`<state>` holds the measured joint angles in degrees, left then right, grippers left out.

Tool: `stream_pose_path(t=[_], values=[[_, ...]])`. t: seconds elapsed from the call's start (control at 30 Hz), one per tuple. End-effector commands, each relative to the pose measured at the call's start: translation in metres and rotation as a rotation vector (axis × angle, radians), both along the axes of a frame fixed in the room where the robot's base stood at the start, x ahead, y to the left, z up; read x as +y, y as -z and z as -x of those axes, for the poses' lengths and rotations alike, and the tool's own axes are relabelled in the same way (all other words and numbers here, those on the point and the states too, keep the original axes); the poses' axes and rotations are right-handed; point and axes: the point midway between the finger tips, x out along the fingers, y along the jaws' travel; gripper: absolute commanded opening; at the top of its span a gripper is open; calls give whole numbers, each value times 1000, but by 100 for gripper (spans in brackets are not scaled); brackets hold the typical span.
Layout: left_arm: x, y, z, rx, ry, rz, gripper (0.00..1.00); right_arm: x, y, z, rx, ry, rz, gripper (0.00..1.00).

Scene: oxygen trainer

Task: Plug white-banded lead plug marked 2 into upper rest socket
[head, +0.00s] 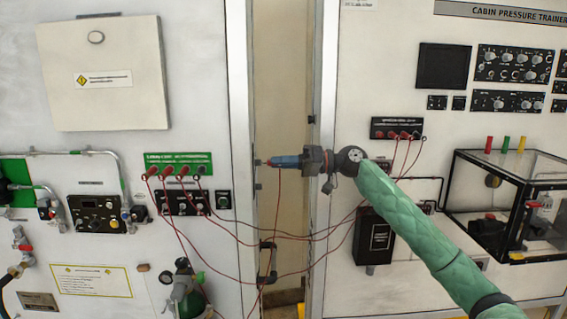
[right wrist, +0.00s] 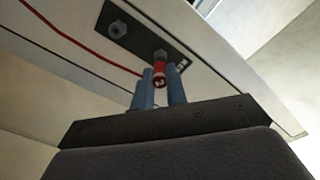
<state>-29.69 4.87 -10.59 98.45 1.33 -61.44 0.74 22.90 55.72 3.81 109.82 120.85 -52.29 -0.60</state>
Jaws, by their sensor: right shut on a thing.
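My right gripper (head: 274,162) comes in from the right with its blue fingers level, pointing left at the narrow metal post. It is shut on the red lead plug (right wrist: 159,78), which shows a pale mark that looks like a 2. In the right wrist view the plug sits between the two fingers, its far end against or just in front of a grey socket (right wrist: 160,55) on a dark plate (right wrist: 140,42). I cannot tell whether it is inserted. A second grey socket (right wrist: 117,29) on that plate is empty. In the head view the lower rest socket (head: 257,187) shows below the fingers. My left gripper is not in view.
A green-labelled panel (head: 180,163) with several red plugs and leads is left of the post. Another dark socket strip (head: 397,128) is on the right cabinet. Red leads sag across the gap below my gripper. A clear-sided box (head: 510,200) stands at right.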

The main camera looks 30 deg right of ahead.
Motion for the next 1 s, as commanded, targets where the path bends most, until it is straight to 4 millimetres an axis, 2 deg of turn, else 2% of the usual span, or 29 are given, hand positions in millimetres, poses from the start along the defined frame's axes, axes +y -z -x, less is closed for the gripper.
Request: stream_pose_path(t=[1.0], values=[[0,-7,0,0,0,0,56,15,0,-8,0,-1,-1,0]])
